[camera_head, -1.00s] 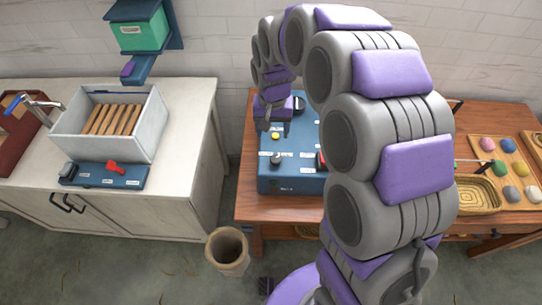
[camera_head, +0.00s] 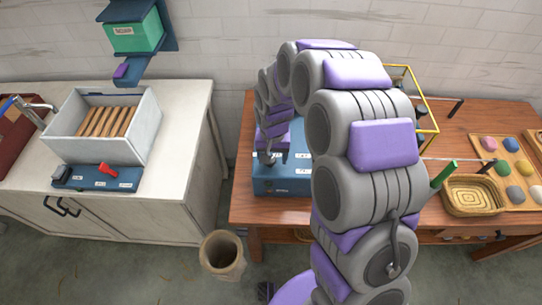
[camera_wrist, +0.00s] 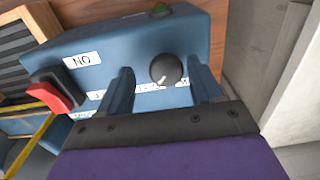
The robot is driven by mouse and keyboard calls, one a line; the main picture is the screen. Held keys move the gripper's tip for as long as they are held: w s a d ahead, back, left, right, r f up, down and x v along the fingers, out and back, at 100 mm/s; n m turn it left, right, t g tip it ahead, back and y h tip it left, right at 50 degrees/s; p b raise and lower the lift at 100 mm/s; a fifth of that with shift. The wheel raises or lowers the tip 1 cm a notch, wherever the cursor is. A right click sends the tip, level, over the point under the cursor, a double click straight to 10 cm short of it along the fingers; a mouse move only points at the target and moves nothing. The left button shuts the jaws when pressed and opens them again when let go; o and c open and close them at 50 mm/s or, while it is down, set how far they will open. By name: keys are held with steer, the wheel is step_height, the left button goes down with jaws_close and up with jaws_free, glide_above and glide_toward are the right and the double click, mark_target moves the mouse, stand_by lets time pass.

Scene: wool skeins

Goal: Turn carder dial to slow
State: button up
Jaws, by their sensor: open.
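The blue carder box (camera_head: 283,186) stands on the wooden table, partly hidden behind my arm in the head view. In the wrist view, its blue face (camera_wrist: 130,55) shows a round dark grey dial (camera_wrist: 166,70) with a light pointer mark. White labels sit below the dial, partly covered by my fingers and hard to read. My gripper (camera_wrist: 160,88) is open, with one finger on each side of the dial. The fingers look apart from it; the exact distance is unclear. In the head view, my gripper (camera_head: 270,156) is over the box's left part.
A red rocker switch (camera_wrist: 50,93) and a label reading "NO" upside down are on the same face. On the wooden table (camera_head: 245,205), a woven basket (camera_head: 473,196) and a tray of coloured wool (camera_head: 520,165) lie right. A bin (camera_head: 222,254) stands on the floor.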

steer(key=shift+a, duration=0.65)
steer(key=c, duration=0.5)
steer(key=shift+d, duration=0.35)
steer(key=c, duration=0.5)
steer(key=shift+a, duration=0.1)
steer(key=shift+c, duration=0.3)
